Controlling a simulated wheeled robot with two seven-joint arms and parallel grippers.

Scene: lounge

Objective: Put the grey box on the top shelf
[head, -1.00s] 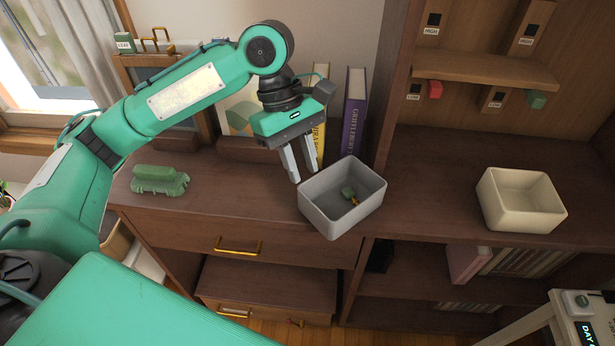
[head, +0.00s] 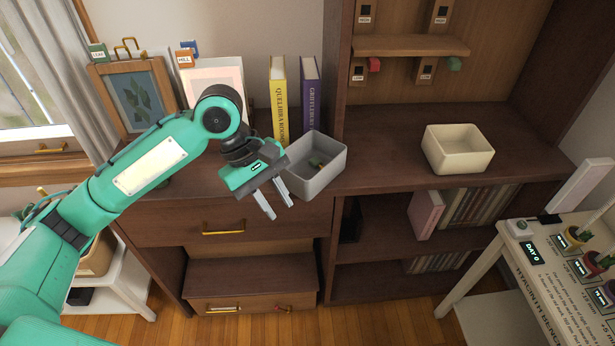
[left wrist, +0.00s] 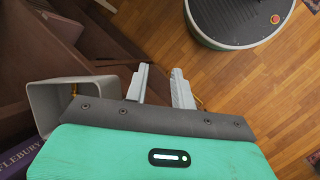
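The grey box (head: 326,174) is an open-topped bin on the brown cabinet top, near its right end. A small shelf board (head: 410,46) is fixed high inside the bookcase at the right. My right gripper is not in view.
A cream bin (head: 462,164) stands on the bookcase ledge. A yellow book (head: 279,100) and a purple book (head: 309,90) stand behind the grey box. A white bench (head: 500,270) stands front right.

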